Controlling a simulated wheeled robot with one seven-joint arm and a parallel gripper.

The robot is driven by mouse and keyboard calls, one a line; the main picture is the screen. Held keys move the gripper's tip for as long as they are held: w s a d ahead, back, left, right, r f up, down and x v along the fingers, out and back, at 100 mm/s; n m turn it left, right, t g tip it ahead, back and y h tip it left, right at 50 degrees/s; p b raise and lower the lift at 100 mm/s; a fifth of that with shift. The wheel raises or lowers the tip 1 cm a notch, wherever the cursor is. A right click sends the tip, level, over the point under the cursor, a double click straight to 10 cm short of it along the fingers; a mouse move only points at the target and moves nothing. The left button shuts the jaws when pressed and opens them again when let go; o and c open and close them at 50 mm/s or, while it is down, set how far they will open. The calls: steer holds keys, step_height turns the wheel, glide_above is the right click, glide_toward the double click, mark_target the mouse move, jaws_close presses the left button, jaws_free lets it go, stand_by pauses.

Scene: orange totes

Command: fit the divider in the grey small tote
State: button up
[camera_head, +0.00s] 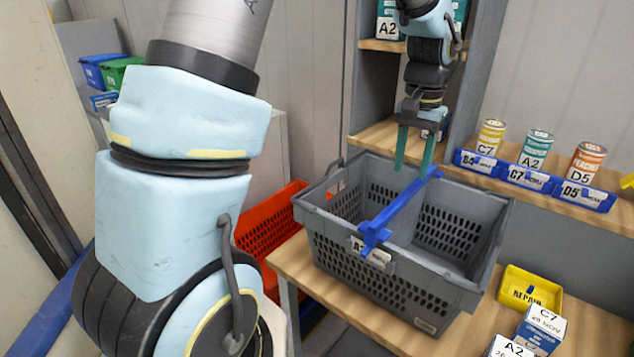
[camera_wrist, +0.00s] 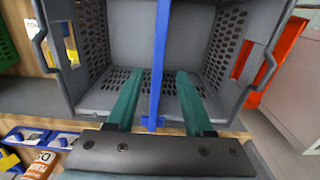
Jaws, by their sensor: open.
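The grey small tote (camera_head: 390,291) stands on a wooden table. The blue divider (camera_head: 396,211) lies across the tote's middle, from its near wall to its far wall, with its top edge at about rim height. The divider also shows in the wrist view (camera_wrist: 160,70), running down the middle of the tote (camera_wrist: 185,20). My gripper (camera_head: 412,168) is above the far end of the divider, fingers pointing down. In the wrist view its green fingers (camera_wrist: 155,95) are apart, one on each side of the divider, with gaps. How deep the divider sits is hard to tell.
An orange tote (camera_head: 268,238) stands to the left behind my arm. A yellow bin (camera_head: 531,289) and labelled boxes (camera_head: 541,328) stand right of the tote. A shelf post is close behind my gripper.

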steer(key=s+a+f+n, duration=0.1)
steer(key=s+a+n, duration=0.1)
steer(key=a, duration=1.3)
steer(key=s+a+f+n+t, duration=0.1)
steer(key=a+n, duration=0.4)
steer(key=a, duration=1)
steer(key=shift+s+f+t, duration=0.3)
steer(key=shift+s+f, duration=0.2)
steer(key=shift+s, duration=0.05)
